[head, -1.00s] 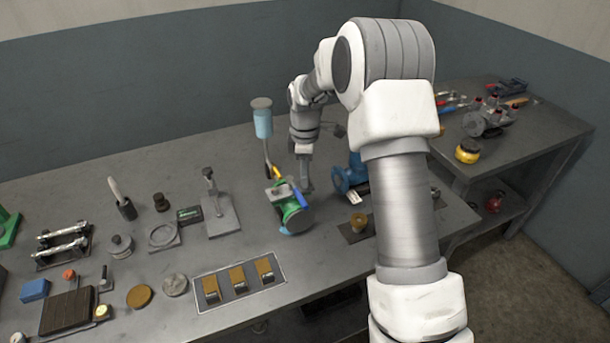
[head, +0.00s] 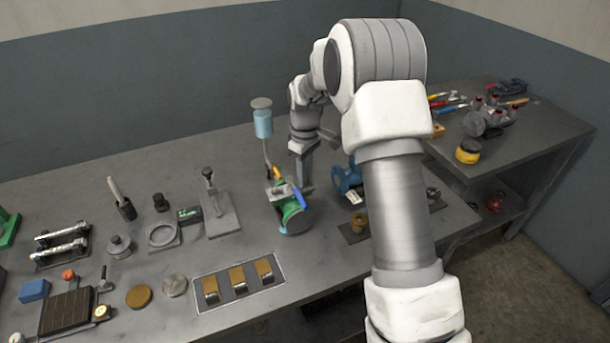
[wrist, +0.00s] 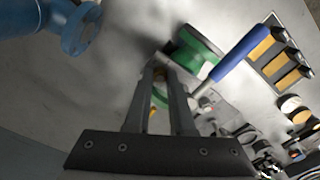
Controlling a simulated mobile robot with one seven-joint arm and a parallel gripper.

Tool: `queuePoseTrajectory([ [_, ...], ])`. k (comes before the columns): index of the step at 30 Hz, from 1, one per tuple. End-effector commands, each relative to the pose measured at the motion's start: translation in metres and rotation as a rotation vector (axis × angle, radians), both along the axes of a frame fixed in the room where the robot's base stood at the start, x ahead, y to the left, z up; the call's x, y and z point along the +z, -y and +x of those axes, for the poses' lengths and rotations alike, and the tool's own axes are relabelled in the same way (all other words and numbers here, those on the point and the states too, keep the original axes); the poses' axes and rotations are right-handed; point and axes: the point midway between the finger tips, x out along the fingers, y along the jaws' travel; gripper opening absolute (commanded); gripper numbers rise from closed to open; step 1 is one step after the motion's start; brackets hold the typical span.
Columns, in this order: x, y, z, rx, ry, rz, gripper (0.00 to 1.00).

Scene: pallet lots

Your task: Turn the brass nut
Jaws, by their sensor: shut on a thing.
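A green valve (head: 293,219) with a blue lever stands on the bench. My gripper (head: 303,191) is down at the valve's far right side. The wrist view also shows the green valve (wrist: 196,52), with its blue lever (wrist: 240,55) running to the upper right. There my fingers (wrist: 168,72) are close together, their tips against the valve's near end. They are shut on a small brownish part that looks like the brass nut, mostly hidden between the tips. How far it has turned cannot be seen.
A blue valve (head: 347,178) stands close to the right of my gripper. An upright post with a light blue cup (head: 262,122) is close on the left. A panel with brass-coloured flaps (head: 238,280) lies in front.

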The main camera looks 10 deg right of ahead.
Motion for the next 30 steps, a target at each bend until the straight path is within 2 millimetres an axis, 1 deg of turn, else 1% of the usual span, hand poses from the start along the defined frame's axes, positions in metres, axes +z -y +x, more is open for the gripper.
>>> queuePoseTrajectory([
  [11,0.001,0.000,0.000,-0.005,0.002,-0.001,0.00],
  [12,0.001,0.000,0.000,-0.005,0.001,0.000,0.23],
  [14,0.001,0.000,0.000,-0.004,0.001,0.000,0.34],
  [15,0.001,0.000,0.000,-0.004,0.001,0.000,0.41],
  [17,0.001,0.000,0.000,-0.004,0.001,0.000,0.51],
  [26,0.001,0.000,0.000,-0.004,0.001,0.000,0.51],
  [29,0.008,0.000,0.001,-0.004,0.003,0.000,0.51],
  [30,0.013,0.000,0.001,-0.004,0.004,0.000,0.51],
])
